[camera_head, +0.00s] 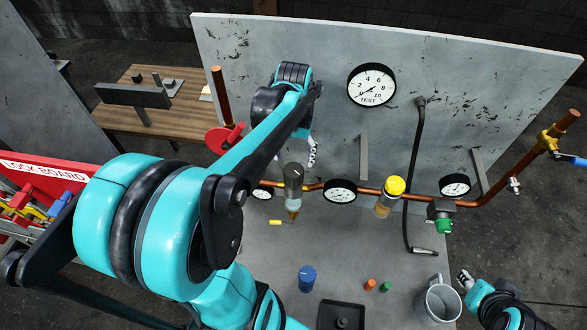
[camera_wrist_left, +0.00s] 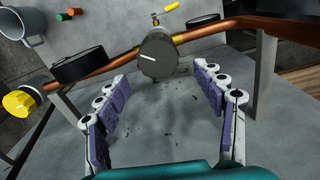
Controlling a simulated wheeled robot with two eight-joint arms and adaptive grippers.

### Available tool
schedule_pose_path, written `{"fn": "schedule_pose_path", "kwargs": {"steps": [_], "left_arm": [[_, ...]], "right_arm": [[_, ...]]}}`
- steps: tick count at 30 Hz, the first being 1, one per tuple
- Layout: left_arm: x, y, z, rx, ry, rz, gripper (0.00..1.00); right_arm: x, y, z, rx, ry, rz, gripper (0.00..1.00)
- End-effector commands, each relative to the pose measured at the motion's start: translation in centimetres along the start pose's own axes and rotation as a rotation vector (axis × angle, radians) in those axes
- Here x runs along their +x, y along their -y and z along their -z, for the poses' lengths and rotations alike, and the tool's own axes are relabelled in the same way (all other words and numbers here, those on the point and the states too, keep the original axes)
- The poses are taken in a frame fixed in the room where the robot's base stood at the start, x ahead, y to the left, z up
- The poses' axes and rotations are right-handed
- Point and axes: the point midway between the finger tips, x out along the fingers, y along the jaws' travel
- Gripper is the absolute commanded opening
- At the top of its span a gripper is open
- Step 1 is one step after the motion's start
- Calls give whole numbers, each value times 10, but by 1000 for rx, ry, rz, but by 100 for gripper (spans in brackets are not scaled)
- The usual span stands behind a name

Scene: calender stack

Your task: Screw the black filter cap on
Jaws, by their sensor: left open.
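The black filter cap (camera_head: 294,172) sits on top of an upright filter on the copper pipe, left of the yellow-capped filter (camera_head: 394,186). In the left wrist view the cap (camera_wrist_left: 157,57) is a dark disc with a white line, seen from its top. I cannot tell how tightly it is seated. My left gripper (camera_head: 312,150) is above and behind the cap in the head view, partly hidden by its arm. In the wrist view its purple-padded fingers (camera_wrist_left: 160,76) are spread wide, apart from the cap on both sides. My right gripper (camera_head: 465,280) is at the lower right, partly visible, its opening unclear.
The copper pipe (camera_head: 366,192) carries several gauges and a green-knobbed valve (camera_head: 443,225). A large test gauge (camera_head: 371,85) is on the upright panel. A blue cylinder (camera_head: 307,278), a black tray (camera_head: 325,320) and a metal mug (camera_head: 436,304) stand in front. A hose hangs at right.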

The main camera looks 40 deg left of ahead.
Motion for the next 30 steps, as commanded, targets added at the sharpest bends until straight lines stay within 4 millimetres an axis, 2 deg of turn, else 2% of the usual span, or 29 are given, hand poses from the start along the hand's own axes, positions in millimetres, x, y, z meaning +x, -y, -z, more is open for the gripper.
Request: {"fn": "schedule_pose_path", "kwargs": {"steps": [17, 18, 21, 30], "left_arm": [[-1, 0, 0, -985, 0, 0, 69], [4, 0, 0, -1025, 0, 0, 69], [21, 0, 0, -1016, 0, 0, 69], [56, 0, 0, -1014, 0, 0, 69]], "right_arm": [[-4, 0, 3, 0, 0, 0, 35], [-1, 0, 1, 0, 0, 0, 35], [11, 0, -8, 0, 0, 0, 35], [33, 0, -24, 0, 0, 0, 35]]}}
